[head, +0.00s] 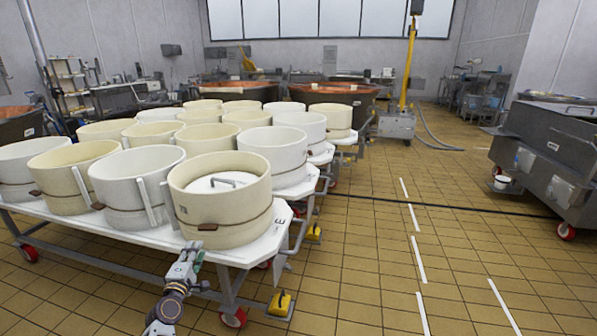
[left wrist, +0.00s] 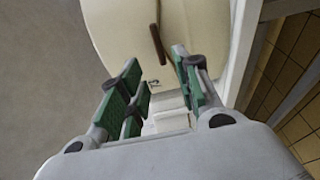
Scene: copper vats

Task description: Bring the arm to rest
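My left gripper (head: 190,262) is low in the head view, just off the near edge of a white wheeled table (head: 268,247). In the left wrist view the left gripper (left wrist: 158,85) has its green-padded fingers apart with nothing between them. Beyond the fingers is a cream round mould (head: 222,205), which also shows in the left wrist view (left wrist: 190,30). A brown strap end hangs on its side. The fingers look apart from the mould, though the exact gap is hard to tell. My right gripper does not show.
Several white and cream moulds crowd the table, such as a white one (head: 137,195) beside the front cream one. A dark metal cart (head: 550,150) stands at the right. A yellow lift post (head: 407,75) is at the back. The tiled floor (head: 390,260) in the middle is clear.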

